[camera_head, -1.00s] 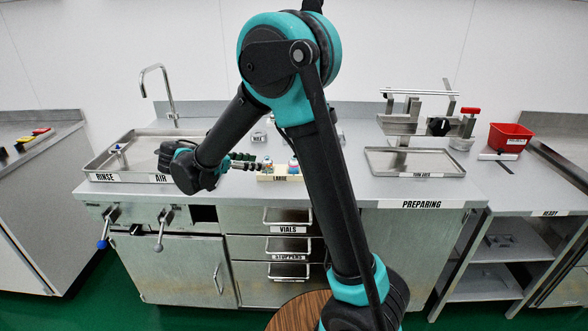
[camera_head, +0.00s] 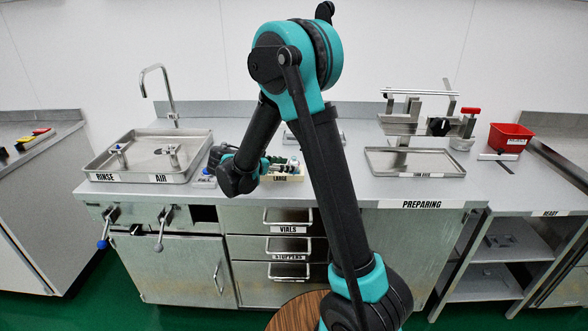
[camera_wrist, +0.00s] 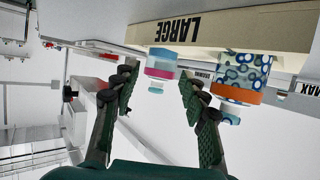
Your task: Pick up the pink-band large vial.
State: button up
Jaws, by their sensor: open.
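The pink-band large vial (camera_wrist: 161,65) shows in the wrist view, with a pink band, a blue part and a pale end. It is at the beige rack labelled LARGE (camera_wrist: 150,30). My gripper (camera_wrist: 159,88) is open and empty, its two green-padded fingers apart. The vial appears between and just beyond the fingertips, without clear contact. In the head view, my arm's end reaches the rack (camera_head: 290,177) on the counter and hides most of the vials there.
An orange-band vial with a blue circle pattern (camera_wrist: 241,78) is close to my right finger in the wrist view. In the head view, a sink tray (camera_head: 100,168) lies left of the rack, and an empty metal tray (camera_head: 415,163) lies right.

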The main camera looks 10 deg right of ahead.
jog(key=x, duration=0.2)
jog(key=shift+w+d+f, duration=0.15)
jog(key=shift+d, duration=0.15)
jog(key=c, duration=1)
jog(key=shift+o, duration=0.2)
